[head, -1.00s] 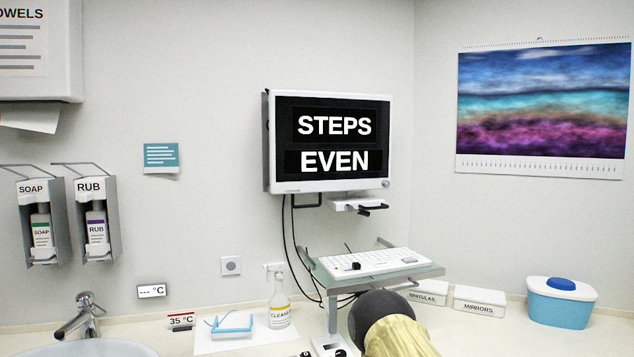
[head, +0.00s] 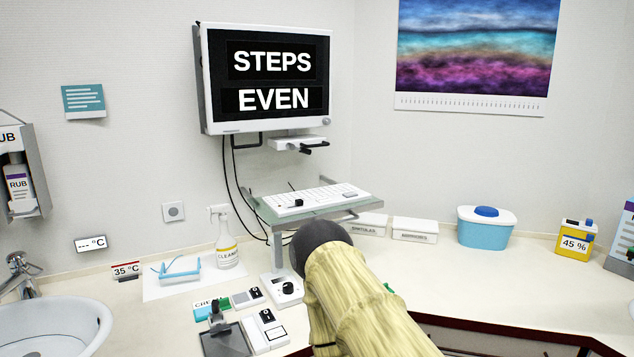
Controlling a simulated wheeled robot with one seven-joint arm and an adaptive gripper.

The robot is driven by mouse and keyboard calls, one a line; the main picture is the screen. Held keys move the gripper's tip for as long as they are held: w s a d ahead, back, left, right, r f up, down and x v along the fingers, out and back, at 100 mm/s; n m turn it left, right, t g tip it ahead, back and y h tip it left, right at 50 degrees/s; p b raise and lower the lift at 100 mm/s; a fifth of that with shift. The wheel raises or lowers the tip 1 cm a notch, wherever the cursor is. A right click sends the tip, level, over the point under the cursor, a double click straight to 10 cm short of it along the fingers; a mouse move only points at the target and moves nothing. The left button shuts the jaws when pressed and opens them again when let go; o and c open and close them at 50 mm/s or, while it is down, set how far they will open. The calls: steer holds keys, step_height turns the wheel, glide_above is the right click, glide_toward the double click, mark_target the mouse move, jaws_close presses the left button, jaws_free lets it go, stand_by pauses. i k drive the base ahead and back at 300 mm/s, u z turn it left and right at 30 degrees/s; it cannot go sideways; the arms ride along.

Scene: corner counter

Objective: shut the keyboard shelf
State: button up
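The keyboard shelf (head: 358,205) is a greenish glass-like plate on grey metal brackets. It is folded out level from the wall, below the monitor (head: 268,80). A white keyboard (head: 325,197) lies on it, with a small black knob-like piece at its left part. My arm, in a pale yellow sleeve with a dark round joint, rises from the bottom and covers the area just below and in front of the shelf. My gripper does not show; whether it is hidden behind the arm or out of frame, I cannot tell.
A spray bottle (head: 227,240) and a blue-framed item (head: 180,268) stand left of the shelf post. Small switch boxes (head: 265,330) crowd the counter's front. White boxes (head: 415,230) and a blue tub (head: 486,228) stand right. A sink (head: 60,325) is at left.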

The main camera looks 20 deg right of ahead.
mark_target(283, 205)
steer(key=z, duration=2.3)
steer(key=i, duration=0.95)
steer(key=u, duration=1)
